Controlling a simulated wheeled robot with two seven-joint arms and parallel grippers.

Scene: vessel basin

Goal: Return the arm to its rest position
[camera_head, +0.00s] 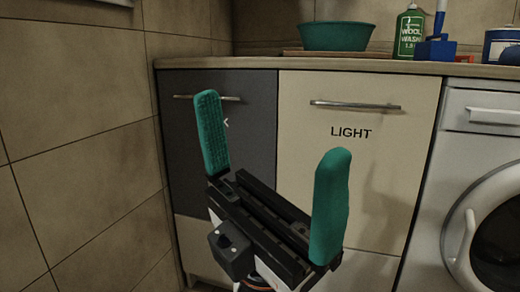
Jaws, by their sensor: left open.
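My left gripper (272,165) shows large in the lower middle of the head view. Its two green fingers stand wide apart and point upward, with nothing between them. It is in front of the dark cabinet door (180,130) and the cream door marked LIGHT (350,170), and it hides part of both. Whether it touches them cannot be told. My right gripper is not in view.
A counter (260,63) runs along the back. On it are a green basin (336,36), a green WOOL WASH bottle (409,32), a blue object (436,48) and a blue-and-white tin (500,43). A washing machine (470,150) stands at right. A tiled wall (70,130) is at left.

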